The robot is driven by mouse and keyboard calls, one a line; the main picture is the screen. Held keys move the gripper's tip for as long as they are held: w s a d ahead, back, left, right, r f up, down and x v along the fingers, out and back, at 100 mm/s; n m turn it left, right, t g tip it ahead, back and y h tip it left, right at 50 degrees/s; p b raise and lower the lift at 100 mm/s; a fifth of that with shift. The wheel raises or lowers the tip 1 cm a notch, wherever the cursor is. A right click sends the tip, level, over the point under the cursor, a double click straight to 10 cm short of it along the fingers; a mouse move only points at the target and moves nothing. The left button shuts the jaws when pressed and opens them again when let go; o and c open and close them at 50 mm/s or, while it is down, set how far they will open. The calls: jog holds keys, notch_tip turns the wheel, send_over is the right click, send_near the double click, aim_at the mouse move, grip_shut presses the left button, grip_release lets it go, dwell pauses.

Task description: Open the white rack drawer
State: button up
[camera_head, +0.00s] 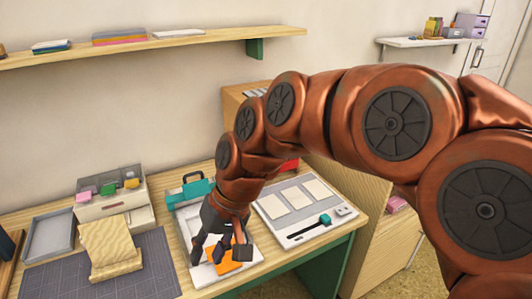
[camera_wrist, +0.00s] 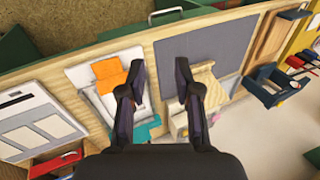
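The off-white rack (camera_head: 140,198) stands at the back left of the table in the head view, with pink, green and yellow pads on its top. Its drawer front (camera_head: 108,209) has a small dark handle; the pale wooden stand hides its lower part, so how far it is open is hard to tell. My gripper (camera_head: 220,250) is to the right of the rack, above a white tray (camera_head: 207,279) with an orange piece (camera_head: 226,262). In the wrist view my gripper (camera_wrist: 160,76) has its fingers apart with nothing between them.
The wooden stand (camera_head: 112,242) is in front of the rack on a dark mat (camera_head: 50,275). A grey tray (camera_head: 48,236) lies left of the rack. A shelf (camera_head: 160,42) hangs above.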

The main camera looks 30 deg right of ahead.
jog(key=w+d+r+m+t+y+b, duration=0.1)
jog(key=w+d+m+t+y+b, duration=0.25)
jog(key=w, duration=0.55)
jog(key=w+d+m+t+b, duration=0.25)
jog(key=w+d+b, duration=0.3)
jog(key=w, duration=0.45)
jog(key=w+d+f+m+t+h+b, duration=0.1)
jog(key=w+d+m+t+h+b, duration=0.2)
jog(key=d, duration=1.1)
jog(key=w+d+m+t+b, duration=0.3)
jog(key=d+m+t, duration=0.15)
jog(key=d, duration=0.95)
jog(key=x, duration=0.7)
jog(key=shift+a+f, duration=0.2)
jog(key=shift+a, duration=0.2)
jog(key=shift+w, duration=0.1)
grip_shut()
